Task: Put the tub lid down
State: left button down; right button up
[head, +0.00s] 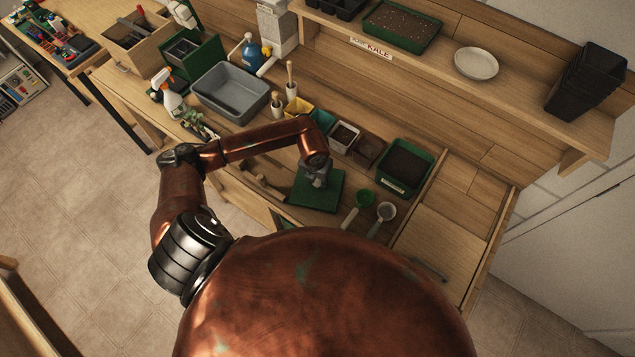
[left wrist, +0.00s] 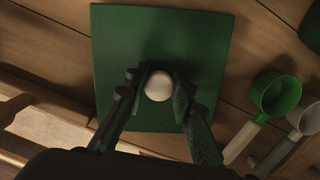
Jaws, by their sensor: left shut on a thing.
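The tub lid (head: 322,194) is a flat green square with a round white knob (left wrist: 158,86) in its middle. My left gripper (head: 317,181) points down over the lid, and its two fingers (left wrist: 157,90) are shut on the knob, one on each side. In the left wrist view the lid (left wrist: 125,45) lies flat below the fingers, near the front edge of the bench. I cannot tell whether its underside touches the wood. The gripper hides part of the lid in the head view. My right gripper is not in view.
A green scoop (head: 365,198) and a white scoop (head: 386,211) lie right of the lid. A green tray of soil (head: 429,162), small pots (head: 344,137) and a grey tub (head: 231,89) stand behind. Bare wood (head: 445,215) lies to the right.

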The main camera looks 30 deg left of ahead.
aim_at(316, 184)
pick_arm(q)
jog(key=shift+f, duration=0.85)
jog(key=shift+f, duration=0.1)
jog(key=c, duration=1.7)
grip_release()
jog(key=shift+o, duration=0.2)
jog(key=shift+r, duration=0.6)
jog(key=r, duration=0.3)
jog(key=s+r+b, duration=0.1)
jog(key=r, duration=0.7)
jog(key=shift+s+d+b, duration=0.1)
jog(key=shift+s+b, duration=0.15)
jog(key=shift+b, duration=0.05)
